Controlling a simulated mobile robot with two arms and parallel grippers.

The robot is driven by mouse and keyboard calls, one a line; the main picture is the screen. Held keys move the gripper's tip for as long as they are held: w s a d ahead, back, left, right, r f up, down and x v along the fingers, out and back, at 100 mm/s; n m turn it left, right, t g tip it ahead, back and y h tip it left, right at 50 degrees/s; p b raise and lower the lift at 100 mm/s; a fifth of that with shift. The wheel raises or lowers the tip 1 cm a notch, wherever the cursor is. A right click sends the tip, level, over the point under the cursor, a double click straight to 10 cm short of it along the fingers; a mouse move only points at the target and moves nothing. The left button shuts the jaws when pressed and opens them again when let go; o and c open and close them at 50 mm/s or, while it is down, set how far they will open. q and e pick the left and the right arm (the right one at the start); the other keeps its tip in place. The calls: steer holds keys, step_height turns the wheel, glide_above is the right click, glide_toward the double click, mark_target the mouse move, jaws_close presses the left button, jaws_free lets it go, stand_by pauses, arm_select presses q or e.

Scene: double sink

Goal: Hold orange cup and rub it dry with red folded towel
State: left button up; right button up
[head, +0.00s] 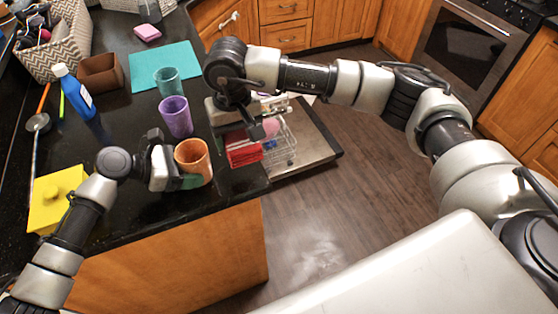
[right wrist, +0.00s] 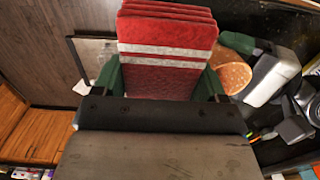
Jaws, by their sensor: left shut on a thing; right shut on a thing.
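The orange cup (head: 195,160) stands upright at the counter's front right, mouth up. My left gripper (head: 188,177) is shut on it from the left. The red folded towel (head: 243,153) is held off the counter's right edge, a short gap to the right of the cup. My right gripper (head: 244,136) is shut on the towel from above. In the right wrist view the towel (right wrist: 167,58) with two white stripes sits between the green finger pads, and part of the cup (right wrist: 234,71) shows beside it.
A purple cup (head: 175,117) and a teal cup (head: 168,81) stand behind the orange cup, near a teal mat (head: 150,60). A yellow box (head: 55,198) is at left. An open dishwasher rack (head: 282,147) lies below the towel.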

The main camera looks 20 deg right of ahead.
mark_target(205, 157)
steer(key=w+a+r, duration=0.6)
steer(key=a, duration=0.2)
steer(key=shift+d+f, duration=0.15)
steer(key=shift+f, duration=1.65)
steer(key=shift+d+f, duration=0.1)
steer(key=shift+f, duration=1.7)
steer(key=shift+s+f, duration=0.2)
steer(key=shift+s, duration=0.35)
steer(key=shift+c, duration=0.3)
steer(key=shift+s, duration=1.7)
steer(key=shift+w, duration=2.3)
steer(key=shift+s, duration=2.15)
steer(key=shift+w, duration=2.1)
step_height(205, 157, up, 8)
arm_select(q)
steer(key=o, duration=1)
